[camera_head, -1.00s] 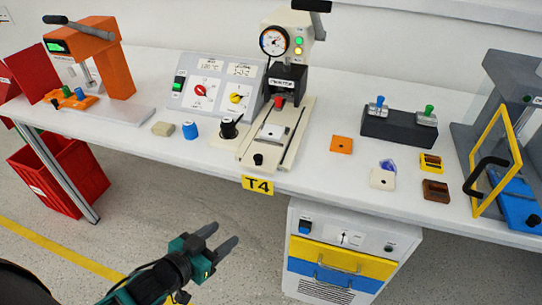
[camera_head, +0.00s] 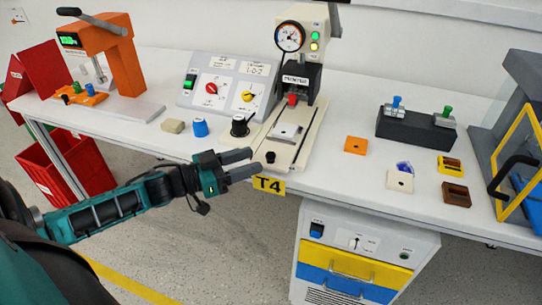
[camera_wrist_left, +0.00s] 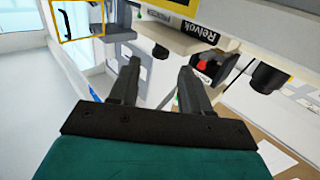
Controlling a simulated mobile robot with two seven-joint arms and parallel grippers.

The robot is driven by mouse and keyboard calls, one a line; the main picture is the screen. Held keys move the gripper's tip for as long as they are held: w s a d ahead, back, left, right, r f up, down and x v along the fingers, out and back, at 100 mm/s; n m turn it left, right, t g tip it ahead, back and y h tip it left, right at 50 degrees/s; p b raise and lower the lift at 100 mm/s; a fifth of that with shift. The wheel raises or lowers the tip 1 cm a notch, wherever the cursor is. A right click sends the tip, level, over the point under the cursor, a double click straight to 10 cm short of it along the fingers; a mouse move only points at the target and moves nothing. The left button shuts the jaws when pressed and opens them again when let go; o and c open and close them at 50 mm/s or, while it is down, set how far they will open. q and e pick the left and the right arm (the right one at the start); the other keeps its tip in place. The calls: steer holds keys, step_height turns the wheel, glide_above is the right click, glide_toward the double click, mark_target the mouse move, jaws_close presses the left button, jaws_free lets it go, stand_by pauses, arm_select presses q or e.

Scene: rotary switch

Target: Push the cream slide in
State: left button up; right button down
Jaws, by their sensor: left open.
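The cream slide (camera_head: 284,146) lies between the rails of the cream press (camera_head: 303,75). It carries a grey metal plate (camera_head: 286,131) and has a black knob (camera_head: 270,157) at its front end, near the table edge. My left gripper (camera_head: 257,162) is at the table's front edge, just left of the black knob, with its fingers pointing right. A gap shows between its two fingers, and they look empty. In the left wrist view the fingers (camera_wrist_left: 158,75) also stand apart with nothing held. Whether a fingertip touches the knob I cannot tell. My right gripper is out of view.
A black rotary knob on a cream base (camera_head: 239,127) stands close behind my left gripper. An orange plate (camera_head: 355,145) lies right of the press. The floor before the table is clear.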

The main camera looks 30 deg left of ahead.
mark_target(271, 154)
arm_select(q)
steer(key=shift+b+x, duration=0.35)
steer(key=shift+x, duration=2.8)
steer(key=shift+c, duration=0.5)
jaws_close()
